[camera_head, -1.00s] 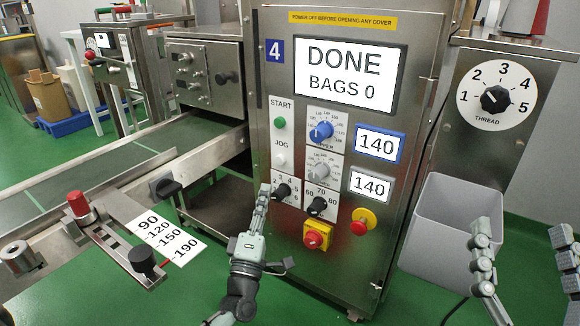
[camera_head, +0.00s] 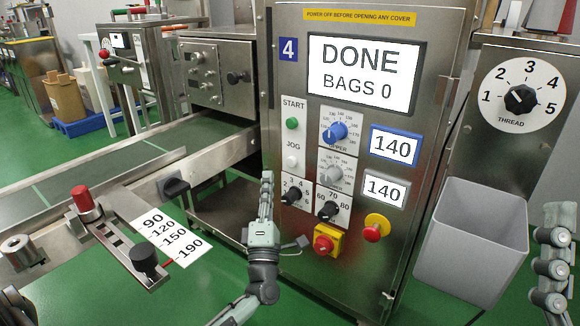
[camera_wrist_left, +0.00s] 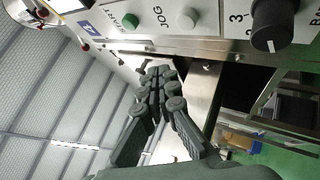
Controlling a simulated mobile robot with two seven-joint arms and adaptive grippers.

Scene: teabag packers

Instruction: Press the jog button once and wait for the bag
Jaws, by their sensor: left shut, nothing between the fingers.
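The white jog button (camera_head: 292,162) sits under the JOG label on the panel, below the green start button (camera_head: 292,124). The jog button also shows in the left wrist view (camera_wrist_left: 188,18). The screen (camera_head: 361,75) reads DONE, BAGS 0. My left gripper (camera_head: 267,178) is shut and empty, its fingertips pointing up, just left of and below the jog button and apart from it in the picture. The fingers also show in the left wrist view (camera_wrist_left: 158,72). My right gripper (camera_head: 555,245) is at the right edge, partly cut off; its jaw state is unclear. I see no bag.
Black knobs (camera_head: 292,195) sit below the jog button. A red-and-yellow switch (camera_head: 325,242) and a red stop button (camera_head: 373,232) are lower. A grey bin (camera_head: 470,240) stands at right. The conveyor (camera_head: 80,175) lies at left.

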